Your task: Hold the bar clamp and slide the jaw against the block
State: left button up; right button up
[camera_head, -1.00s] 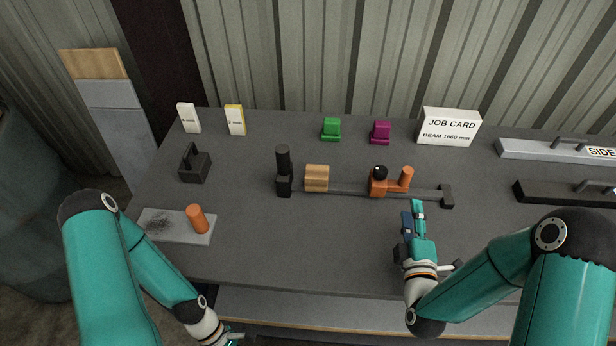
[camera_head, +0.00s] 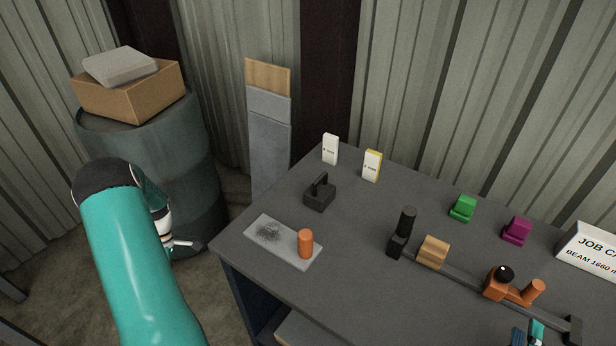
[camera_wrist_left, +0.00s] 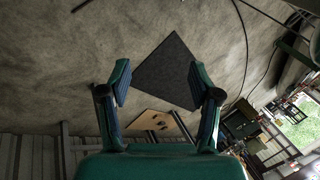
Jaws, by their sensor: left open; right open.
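The bar clamp lies on the dark bench. Its black upright fixed jaw (camera_head: 402,235) is at the left end, and its bar (camera_head: 460,273) runs right and toward me. The tan block (camera_head: 433,251) sits beside the fixed jaw. The orange sliding jaw (camera_head: 497,284), with a black knob and an orange post, is farther along the bar, with a gap between it and the block. My right gripper (camera_head: 528,331) is open near the bar's far right end, mostly cut off by the bottom edge. My left gripper (camera_head: 187,243) is open and empty, left of the bench; it also shows in the left wrist view (camera_wrist_left: 158,75).
A grey plate (camera_head: 275,243) with an orange cylinder (camera_head: 305,243) lies at the bench's left corner. A black handled block (camera_head: 319,192), green (camera_head: 463,208) and magenta (camera_head: 516,230) pieces and the job card (camera_head: 592,248) stand behind. A drum (camera_head: 160,140) stands left, beyond my left arm.

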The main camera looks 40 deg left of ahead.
pick_arm(q)
jog(key=a+r, duration=0.4)
jog(key=r, duration=0.1)
jog(key=w+d+r+m+y, duration=0.1)
jog(key=w+d+r+m, duration=0.1)
jog(key=w, duration=0.9)
jog(key=w+d+r+m+y, duration=0.2)
jog(key=w+d+r+m, duration=0.1)
jog(key=w, duration=0.8)
jog(key=w+d+r+m+y, duration=0.1)
jog(key=w+d+r+m, duration=0.1)
jog(key=w, duration=0.9)
jog(key=shift+w+d+r+m+t, duration=0.15)
jog(key=shift+d+r, duration=0.3)
jog(key=shift+d, duration=0.25)
jog(key=shift+d+r+m+t, duration=0.15)
jog(key=shift+d+r, duration=0.25)
jog(key=shift+d, duration=0.3)
jog(key=w+d+r+m+y, duration=0.2)
jog(key=w+d+r, duration=0.2)
jog(key=w+d, duration=0.3)
jog(key=m+t+y, duration=0.2)
jog(key=m+t, duration=0.1)
jog(key=t, duration=0.1)
send_near(403, 223)
jog(key=x, duration=0.4)
jog(key=w+x, duration=0.1)
jog(key=x, duration=0.7)
jog(key=shift+w+f, duration=0.2)
jog(key=shift+w, duration=0.2)
